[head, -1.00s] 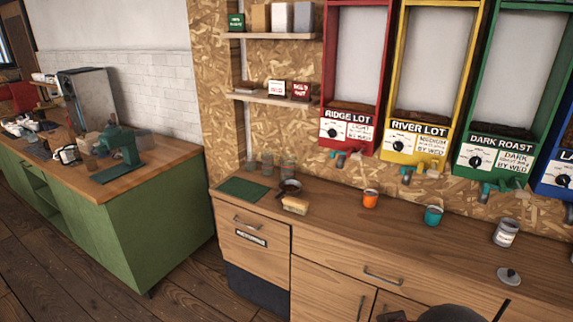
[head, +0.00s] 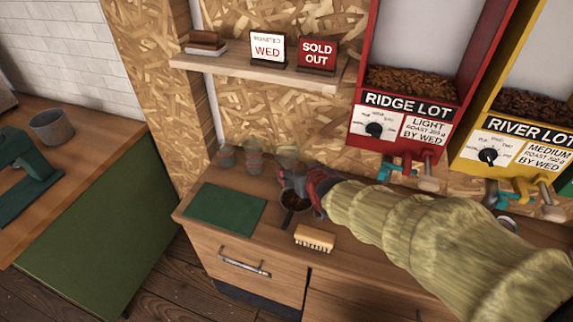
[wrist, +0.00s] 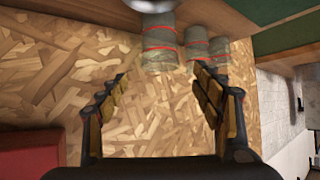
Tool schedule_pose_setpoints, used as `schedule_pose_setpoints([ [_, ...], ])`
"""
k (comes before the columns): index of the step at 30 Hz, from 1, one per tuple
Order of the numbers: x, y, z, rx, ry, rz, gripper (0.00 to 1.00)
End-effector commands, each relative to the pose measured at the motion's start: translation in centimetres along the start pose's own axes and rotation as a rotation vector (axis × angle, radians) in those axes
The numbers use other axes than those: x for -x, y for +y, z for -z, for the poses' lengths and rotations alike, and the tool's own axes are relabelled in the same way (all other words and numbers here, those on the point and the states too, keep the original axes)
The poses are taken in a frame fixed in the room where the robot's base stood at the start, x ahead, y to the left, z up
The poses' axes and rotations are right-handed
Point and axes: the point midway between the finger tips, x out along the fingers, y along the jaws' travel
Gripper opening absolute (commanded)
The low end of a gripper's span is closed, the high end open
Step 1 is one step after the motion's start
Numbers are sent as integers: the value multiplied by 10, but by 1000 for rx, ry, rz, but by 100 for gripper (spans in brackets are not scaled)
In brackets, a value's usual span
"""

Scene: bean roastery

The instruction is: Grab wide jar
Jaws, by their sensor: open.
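Three greyish see-through jars with red bands stand in a row at the back of the counter. In the head view I see a left jar (head: 227,156) and a middle jar (head: 253,158); the third is blurred behind my gripper (head: 298,184). In the wrist view they are a near jar (wrist: 160,50), a middle jar (wrist: 196,42) and a far jar (wrist: 220,52). Which is the wide one is unclear, though the near one looks largest. My gripper (wrist: 162,78) is open, with nothing between its fingers, and the jars appear beyond the fingertips.
A dark cup (head: 293,203) is beside and partly hidden by my gripper. A brush (head: 315,237) and a green mat (head: 224,208) lie on the counter. The red-framed Ridge Lot dispenser (head: 405,120) hangs at right. A shelf (head: 262,72) with signs is above.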

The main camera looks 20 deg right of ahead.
Motion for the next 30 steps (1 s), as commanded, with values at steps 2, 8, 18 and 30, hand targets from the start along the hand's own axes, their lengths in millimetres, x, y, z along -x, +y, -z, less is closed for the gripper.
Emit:
schedule_pose_setpoints([
  [2,-32,0,-4,0,65,0,73],
  [8,-76,0,-14,0,221,-2,84],
  [18,-104,0,-18,1,294,-2,86],
  [30,-152,1,-9,1,291,-2,86],
])
